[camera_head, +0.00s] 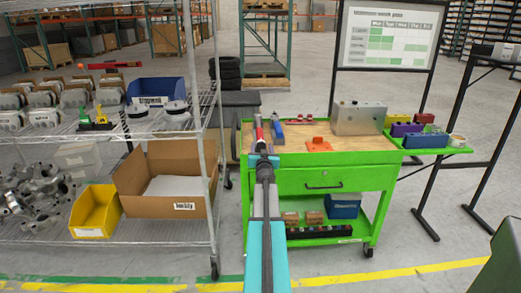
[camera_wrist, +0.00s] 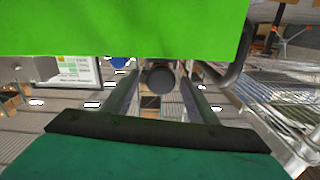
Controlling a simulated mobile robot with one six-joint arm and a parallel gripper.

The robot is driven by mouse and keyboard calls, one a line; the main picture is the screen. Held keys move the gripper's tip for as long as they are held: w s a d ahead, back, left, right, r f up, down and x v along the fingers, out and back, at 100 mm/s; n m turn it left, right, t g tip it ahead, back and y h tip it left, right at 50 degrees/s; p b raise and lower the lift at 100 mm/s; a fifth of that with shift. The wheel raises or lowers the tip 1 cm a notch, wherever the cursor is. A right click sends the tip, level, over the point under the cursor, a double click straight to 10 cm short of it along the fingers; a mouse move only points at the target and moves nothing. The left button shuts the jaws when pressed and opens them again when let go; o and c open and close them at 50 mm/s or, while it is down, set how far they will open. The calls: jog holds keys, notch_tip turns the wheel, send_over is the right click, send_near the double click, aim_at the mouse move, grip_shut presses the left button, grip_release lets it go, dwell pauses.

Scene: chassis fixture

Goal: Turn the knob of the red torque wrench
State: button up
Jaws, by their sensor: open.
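The red torque wrench (camera_head: 258,121) lies near the left end of the green cart's wooden top, pointing toward me. Its near part is largely hidden behind my gripper (camera_head: 262,153) in the head view. In the wrist view, a dark round knob end (camera_wrist: 160,79) shows below the green cart edge. It sits between the two fingers of my gripper (camera_wrist: 160,90), with a visible gap on each side. The fingers are open. I cannot tell how far along the knob they reach.
A blue tool (camera_head: 277,131) lies close to the right of the wrench. An orange part (camera_head: 319,145) and a grey metal box (camera_head: 358,118) stand farther right on the green cart (camera_head: 345,158). A wire shelf (camera_head: 150,234) stands at left. The cart's green edge (camera_wrist: 120,27) is close in the wrist view.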

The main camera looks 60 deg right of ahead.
jog(key=c, duration=1.1)
jog(key=shift+n, duration=0.4)
jog(key=shift+n+b, duration=0.3)
jog(key=shift+n, duration=1.8)
jog(key=o, duration=1.1)
